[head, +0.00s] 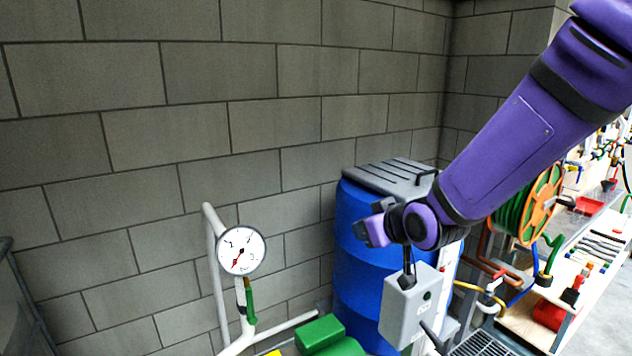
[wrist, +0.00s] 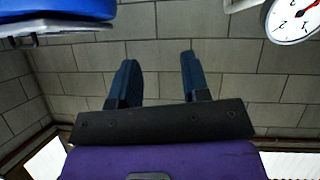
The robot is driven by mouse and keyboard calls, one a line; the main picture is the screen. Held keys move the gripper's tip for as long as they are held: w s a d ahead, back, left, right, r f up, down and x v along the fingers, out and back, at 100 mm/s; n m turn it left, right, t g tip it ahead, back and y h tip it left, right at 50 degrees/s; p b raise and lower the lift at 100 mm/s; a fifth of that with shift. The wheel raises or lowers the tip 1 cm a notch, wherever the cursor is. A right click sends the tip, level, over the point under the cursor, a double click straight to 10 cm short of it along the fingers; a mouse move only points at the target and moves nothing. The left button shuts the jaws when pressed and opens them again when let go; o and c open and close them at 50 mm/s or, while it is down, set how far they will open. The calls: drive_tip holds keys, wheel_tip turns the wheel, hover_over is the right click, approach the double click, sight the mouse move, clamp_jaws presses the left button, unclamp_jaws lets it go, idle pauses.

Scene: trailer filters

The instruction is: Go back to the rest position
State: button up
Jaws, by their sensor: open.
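My gripper (wrist: 158,70) shows in the wrist view with its two dark blue fingers spread apart and nothing between them. Beyond the fingers is only the grey block wall. In the head view my purple arm comes in from the top right, and its wrist end (head: 374,229) is in front of the blue barrel (head: 352,268), below the barrel's grey lid. The fingers cannot be made out clearly there. The barrel also shows at the top left of the wrist view (wrist: 60,10).
A round gauge (head: 241,250) on white pipe stands left of the barrel; it also shows in the wrist view (wrist: 292,17). A grey box (head: 409,307) is below my wrist. Green equipment (head: 322,333) is at the bottom. A hose reel (head: 541,205) and workbench (head: 597,262) are right.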

drive_tip(key=s+d+r+m+g+h, duration=0.1)
drive_tip(key=s+d+r+m+g, duration=0.1)
drive_tip(key=s+d, duration=0.4)
drive_tip(key=s+d+r+m+g+h, duration=0.2)
drive_tip(key=s+d+r, duration=0.3)
drive_tip(key=s, duration=0.7)
drive_tip(key=s+d+r+m+g+h, duration=0.1)
drive_tip(key=s+d+r, duration=0.3)
drive_tip(key=s+d, duration=0.4)
drive_tip(key=shift+s+d+m+g+h, duration=0.2)
drive_tip(key=shift+s+m+g+h, duration=0.25)
drive_tip(key=shift+m, duration=0.35)
